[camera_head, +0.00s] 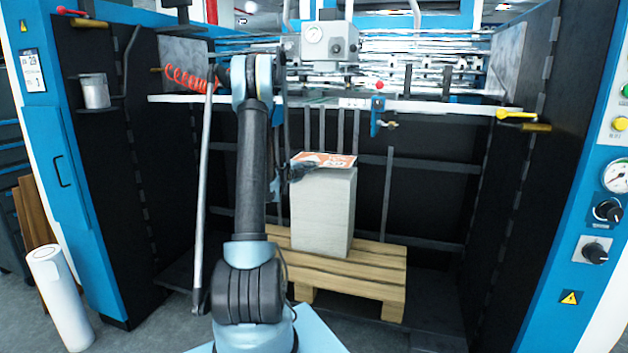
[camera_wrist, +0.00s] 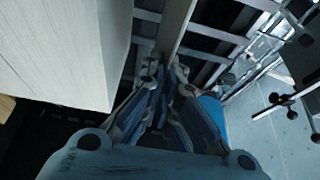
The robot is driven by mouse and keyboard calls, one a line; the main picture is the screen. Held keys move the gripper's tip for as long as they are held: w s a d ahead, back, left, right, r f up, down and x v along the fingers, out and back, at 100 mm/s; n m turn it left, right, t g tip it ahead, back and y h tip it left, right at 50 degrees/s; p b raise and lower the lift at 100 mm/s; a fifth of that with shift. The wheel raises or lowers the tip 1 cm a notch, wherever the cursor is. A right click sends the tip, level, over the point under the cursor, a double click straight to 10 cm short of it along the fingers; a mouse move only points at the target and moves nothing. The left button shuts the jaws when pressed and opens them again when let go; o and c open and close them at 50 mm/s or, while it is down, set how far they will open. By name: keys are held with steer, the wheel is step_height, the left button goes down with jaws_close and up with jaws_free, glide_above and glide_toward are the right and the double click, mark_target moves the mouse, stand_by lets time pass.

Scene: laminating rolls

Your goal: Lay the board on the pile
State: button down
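The board (camera_head: 328,160), a thin flat sheet with an orange and white print, is over the top of the pile (camera_head: 322,215) in the head view. The pile is a tall pale block on a wooden pallet. My gripper (camera_head: 298,171) is at the board's left end, its fingers closed on that edge. In the wrist view, my gripper (camera_wrist: 167,72) has the board (camera_wrist: 174,28) edge-on between its fingertips, with the pale pile (camera_wrist: 65,45) to the left. Whether the board touches the pile top, I cannot tell.
The pallet (camera_head: 385,262) stands inside a blue and black machine frame. A white crossbar (camera_head: 440,105) with rollers above it spans the space over the pile. A long grey rod (camera_head: 203,190) stands left of my arm. A white roll (camera_head: 60,300) stands at the far left.

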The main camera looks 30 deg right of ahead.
step_height(320, 180, down, 6)
steer(key=shift+f, duration=0.2)
stand_by(0.4)
steer(key=shift+f, duration=0.1)
steer(key=c, duration=1.8)
jaws_free()
